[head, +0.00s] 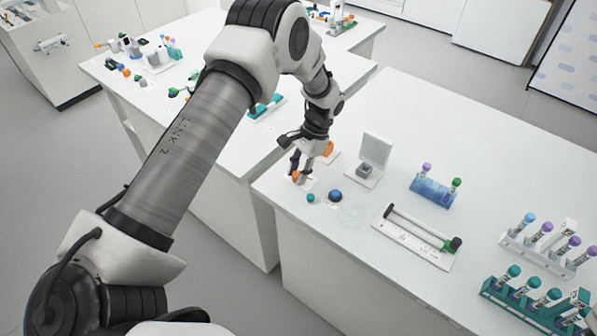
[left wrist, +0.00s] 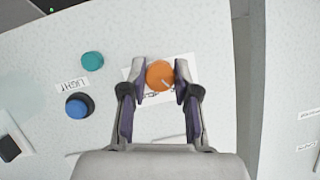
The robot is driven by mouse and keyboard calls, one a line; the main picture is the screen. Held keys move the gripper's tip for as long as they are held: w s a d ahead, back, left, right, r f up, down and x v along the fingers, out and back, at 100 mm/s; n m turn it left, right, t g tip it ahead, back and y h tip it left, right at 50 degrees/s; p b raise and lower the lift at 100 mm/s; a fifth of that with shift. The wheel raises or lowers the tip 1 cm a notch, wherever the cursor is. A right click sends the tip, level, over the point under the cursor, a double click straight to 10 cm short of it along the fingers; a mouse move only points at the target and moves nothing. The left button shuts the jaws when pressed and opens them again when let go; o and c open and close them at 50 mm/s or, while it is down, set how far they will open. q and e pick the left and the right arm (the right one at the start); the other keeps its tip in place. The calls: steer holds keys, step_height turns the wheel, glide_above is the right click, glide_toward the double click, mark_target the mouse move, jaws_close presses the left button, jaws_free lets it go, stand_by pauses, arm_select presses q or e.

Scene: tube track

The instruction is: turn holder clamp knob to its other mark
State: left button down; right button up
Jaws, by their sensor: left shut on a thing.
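The round orange knob (left wrist: 159,74) sits on a white label plate (left wrist: 190,66) at the table edge. A pale pointer line on the knob points to the lower right in the left wrist view. My left gripper (left wrist: 159,76) is shut on the knob, one purple-padded finger at each side. The plate's lettering is partly hidden by the fingers, and I cannot read its marks. In the head view, my left gripper (head: 299,171) reaches down to the orange knob (head: 295,176) near the table's left corner. My right gripper is not in view.
A teal button (left wrist: 92,61) and a blue button (left wrist: 78,105) stand beside the knob, near a LIGHT label. Another orange part (head: 328,148) is close behind my gripper. A white open box (head: 374,150), a tube rack (head: 432,191) and a slide track (head: 415,240) stand to the right.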

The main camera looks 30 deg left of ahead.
arm_select(q)
steer(key=shift+s+f, duration=0.15)
steer(key=shift+f, duration=0.05)
stand_by(0.3)
steer(key=c, duration=0.9)
jaws_free()
steer(key=shift+o, duration=0.2)
steer(key=shift+r, duration=0.1)
steer(key=v, duration=1.2)
